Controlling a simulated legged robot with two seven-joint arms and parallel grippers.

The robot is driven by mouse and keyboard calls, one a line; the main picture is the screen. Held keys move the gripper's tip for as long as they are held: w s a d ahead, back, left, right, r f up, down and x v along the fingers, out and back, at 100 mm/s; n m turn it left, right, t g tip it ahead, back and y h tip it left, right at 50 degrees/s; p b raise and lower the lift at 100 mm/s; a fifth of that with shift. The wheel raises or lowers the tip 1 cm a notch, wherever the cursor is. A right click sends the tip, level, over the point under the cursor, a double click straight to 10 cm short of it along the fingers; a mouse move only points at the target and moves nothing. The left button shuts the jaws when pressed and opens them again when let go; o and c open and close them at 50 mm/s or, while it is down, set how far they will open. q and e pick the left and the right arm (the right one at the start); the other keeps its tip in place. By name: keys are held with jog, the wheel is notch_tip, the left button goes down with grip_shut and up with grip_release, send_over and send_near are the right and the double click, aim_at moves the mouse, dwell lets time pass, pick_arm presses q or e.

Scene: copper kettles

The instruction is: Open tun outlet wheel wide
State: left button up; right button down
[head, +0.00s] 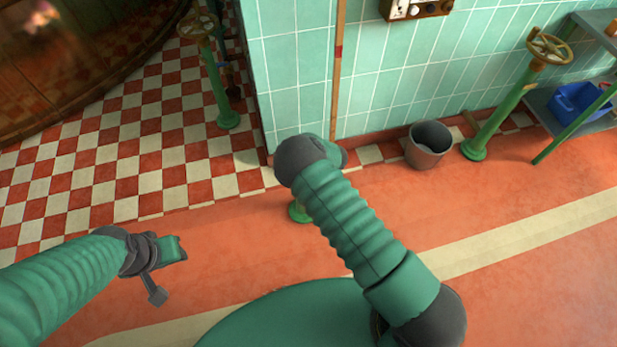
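A brass handwheel (198,25) tops a green post (222,95) at the upper left, beside a large dark wooden vessel. A second brass handwheel (549,46) tops a slanting-looking green post (498,115) at the right. No label shows which is the tun outlet wheel. My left gripper (165,270) is at the lower left over the floor, well short of both wheels and holding nothing I can see. Its finger opening is unclear. My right arm reaches up the middle; its gripper is not visible, and neither wheel is touched.
A tiled wall corner (262,90) stands between the two wheels. A grey bucket (427,150) and a metal shelf (590,122) with a blue bin (577,103) flank the right post.

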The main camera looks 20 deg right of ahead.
jog(key=shift+w+d+r, duration=0.1)
jog(key=shift+w+r, duration=0.15)
jog(key=shift+w, duration=0.15)
jog(key=c, duration=1.5)
grip_release()
jog(key=o, duration=0.3)
jog(key=shift+f, duration=0.2)
jog(key=shift+s+r, duration=0.1)
jog(key=shift+s, duration=0.1)
jog(key=shift+s+r, duration=0.1)
jog(key=shift+r, duration=0.25)
jog(key=p+v, duration=0.5)
jog(key=v, duration=1)
jog(key=shift+s+r, duration=0.15)
jog(key=shift+r, duration=0.2)
